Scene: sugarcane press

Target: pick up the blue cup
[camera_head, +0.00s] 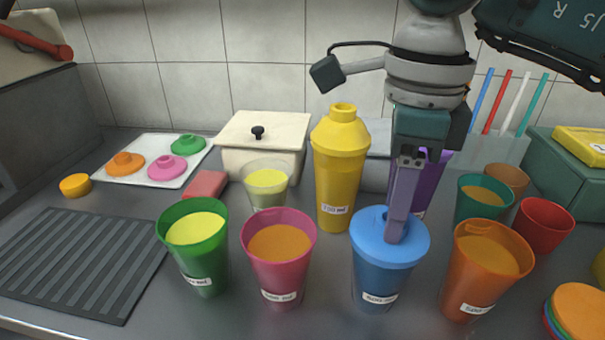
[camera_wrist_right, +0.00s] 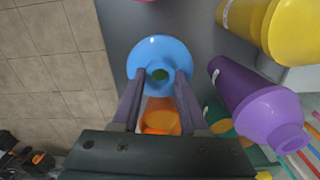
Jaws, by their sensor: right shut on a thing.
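The blue cup (camera_head: 376,280) stands upright at the front of the counter, with a white volume label low on its side. A light blue lid (camera_head: 370,240) covers it. My right gripper (camera_head: 396,232) points down from above, shut on the lidded blue cup at its top. The cup's body is hidden there under the lid. My left gripper is not in view.
An orange cup (camera_head: 484,265) stands close on the right, a pink cup (camera_head: 278,270) and a green cup (camera_head: 200,262) on the left. A yellow bottle (camera_head: 338,175) and a purple bottle (camera_wrist_right: 250,105) stand close behind. A ridged grey mat (camera_head: 75,262) lies at left.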

